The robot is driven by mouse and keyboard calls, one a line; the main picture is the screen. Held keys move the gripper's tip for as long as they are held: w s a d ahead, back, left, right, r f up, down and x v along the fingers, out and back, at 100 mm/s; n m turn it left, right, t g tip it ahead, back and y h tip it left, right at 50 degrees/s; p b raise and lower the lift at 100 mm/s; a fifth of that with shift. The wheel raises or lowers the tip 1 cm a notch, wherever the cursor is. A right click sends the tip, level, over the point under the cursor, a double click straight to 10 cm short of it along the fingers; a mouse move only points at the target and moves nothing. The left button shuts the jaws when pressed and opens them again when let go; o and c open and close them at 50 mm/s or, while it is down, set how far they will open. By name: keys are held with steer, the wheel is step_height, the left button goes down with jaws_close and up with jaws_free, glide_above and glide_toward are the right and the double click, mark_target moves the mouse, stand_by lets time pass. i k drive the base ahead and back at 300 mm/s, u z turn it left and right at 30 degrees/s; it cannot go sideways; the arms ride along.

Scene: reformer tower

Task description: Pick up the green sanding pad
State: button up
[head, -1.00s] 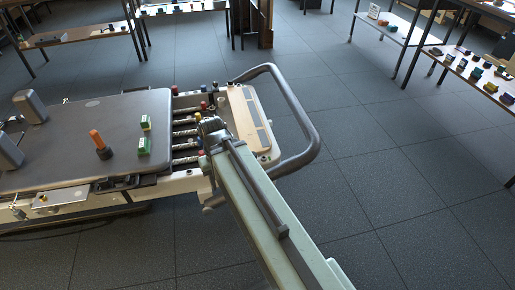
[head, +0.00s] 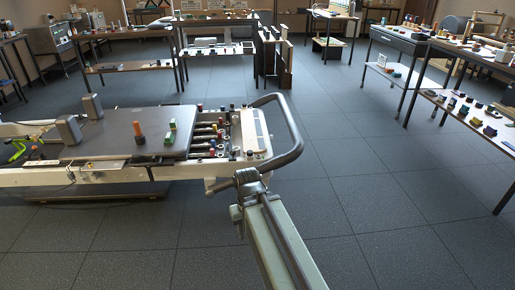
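A green block (head: 169,138) lies on the dark padded carriage (head: 105,148) of the reformer, near its right end. A smaller green and pale item (head: 173,125) stands just behind it. I cannot tell at this size which of them is the sanding pad. My arm reaches up from the bottom of the head view, and its dark end with my gripper (head: 247,178) is in front of the reformer's right end, right of and apart from the green items. The fingers are too small and covered to read.
An orange-handled dark tool (head: 138,133) stands left of the green block. Grey shoulder rests (head: 70,129) rise at the carriage's left. A curved grey bar (head: 296,140) rings the reformer's right end. A table with small items (head: 470,112) is at right. Floor between is free.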

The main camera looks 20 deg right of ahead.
mark_target(169, 139)
steer(key=u, duration=0.6)
steer(key=i, duration=0.95)
